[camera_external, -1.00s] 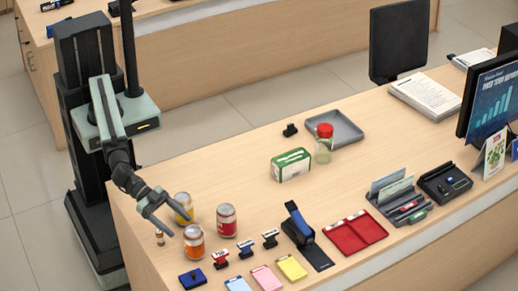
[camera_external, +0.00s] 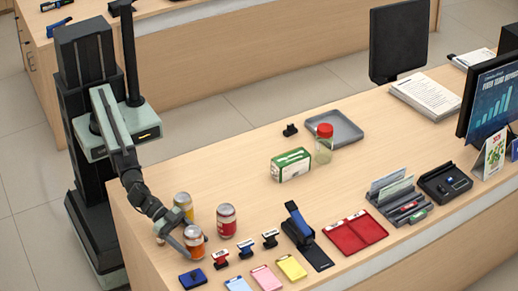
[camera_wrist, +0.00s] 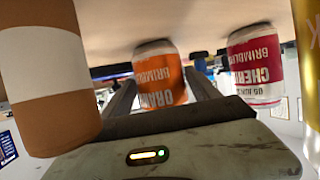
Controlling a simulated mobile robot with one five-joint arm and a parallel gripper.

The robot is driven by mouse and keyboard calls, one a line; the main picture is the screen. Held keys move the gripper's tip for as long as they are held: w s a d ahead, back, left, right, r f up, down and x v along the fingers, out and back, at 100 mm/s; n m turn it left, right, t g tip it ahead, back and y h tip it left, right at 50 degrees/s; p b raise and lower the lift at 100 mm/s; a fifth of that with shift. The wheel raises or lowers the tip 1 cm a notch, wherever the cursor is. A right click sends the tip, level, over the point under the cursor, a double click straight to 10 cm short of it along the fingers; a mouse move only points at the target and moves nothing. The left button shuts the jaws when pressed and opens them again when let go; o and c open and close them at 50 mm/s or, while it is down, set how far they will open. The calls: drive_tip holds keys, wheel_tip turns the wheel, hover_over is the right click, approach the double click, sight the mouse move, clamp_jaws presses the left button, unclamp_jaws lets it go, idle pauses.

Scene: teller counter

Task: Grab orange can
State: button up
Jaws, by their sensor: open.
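The orange can (camera_external: 195,244) stands near the counter's front left corner, partly covered by my gripper (camera_external: 184,235) in the external view. In the wrist view, which looks upside down, the orange can (camera_wrist: 158,66) shows between my two open fingers (camera_wrist: 160,92), ahead of the palm. The fingers are low, at the can's left side in the external view. Whether they touch it I cannot tell.
A red can (camera_external: 226,219) and a yellow can (camera_external: 184,203) stand close by. A small brown and white cylinder (camera_wrist: 48,70) is very near on the wrist view's left. Several stamps, including a red one (camera_external: 220,259), lie to the right.

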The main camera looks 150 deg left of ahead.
sight(203, 252)
drive_tip(key=b+x, duration=0.1)
drive_tip(key=x, duration=0.3)
drive_tip(key=shift+f, duration=0.1)
drive_tip(key=shift+s, duration=0.1)
clamp_jaws()
